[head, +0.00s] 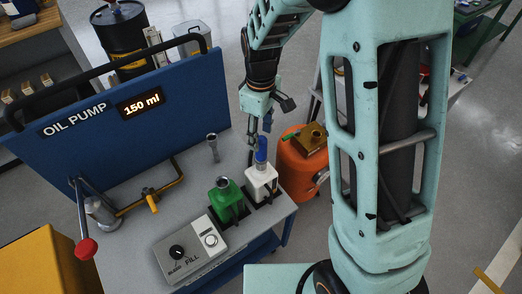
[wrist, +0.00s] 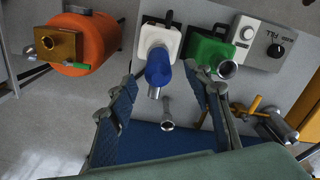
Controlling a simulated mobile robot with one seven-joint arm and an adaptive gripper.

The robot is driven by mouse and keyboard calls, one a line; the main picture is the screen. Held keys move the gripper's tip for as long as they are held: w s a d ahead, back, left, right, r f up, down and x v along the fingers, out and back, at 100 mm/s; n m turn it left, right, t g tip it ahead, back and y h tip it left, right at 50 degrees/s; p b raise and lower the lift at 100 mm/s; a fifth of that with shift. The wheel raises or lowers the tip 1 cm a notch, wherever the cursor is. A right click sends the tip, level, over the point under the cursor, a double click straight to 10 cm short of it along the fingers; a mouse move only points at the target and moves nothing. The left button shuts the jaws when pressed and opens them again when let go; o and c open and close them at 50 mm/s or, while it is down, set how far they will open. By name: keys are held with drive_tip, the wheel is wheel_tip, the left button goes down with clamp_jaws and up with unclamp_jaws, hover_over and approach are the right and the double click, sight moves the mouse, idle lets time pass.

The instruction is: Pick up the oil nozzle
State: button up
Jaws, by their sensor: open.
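A slim grey metal nozzle (head: 212,148) stands on the pump bench, left of the bottles; in the wrist view it (wrist: 167,117) shows between my fingers, lower down. A white bottle (head: 261,184) carries a blue spout (head: 261,150) with a metal mouth; in the wrist view the blue spout (wrist: 158,70) lies between the fingertips. Which of these two is the oil nozzle I cannot tell for sure. A green bottle (head: 226,198) stands beside the white one. My gripper (head: 259,136) is open and empty, pointing down by the blue spout; contact cannot be told.
The blue OIL PUMP panel (head: 70,150) rises behind the bench. A fill control box (head: 190,250) and a red-knobbed lever (head: 86,248) are at the front. An orange canister (head: 298,182) with a brass block stands to the right of the bottles. Bare bench lies around the metal nozzle.

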sight(261, 144)
drive_tip(key=shift+w+d+f+p, duration=0.1)
drive_tip(key=shift+f+p, duration=0.2)
drive_tip(key=shift+f, duration=2.35)
drive_tip(key=shift+c, duration=0.5)
clamp_jaws()
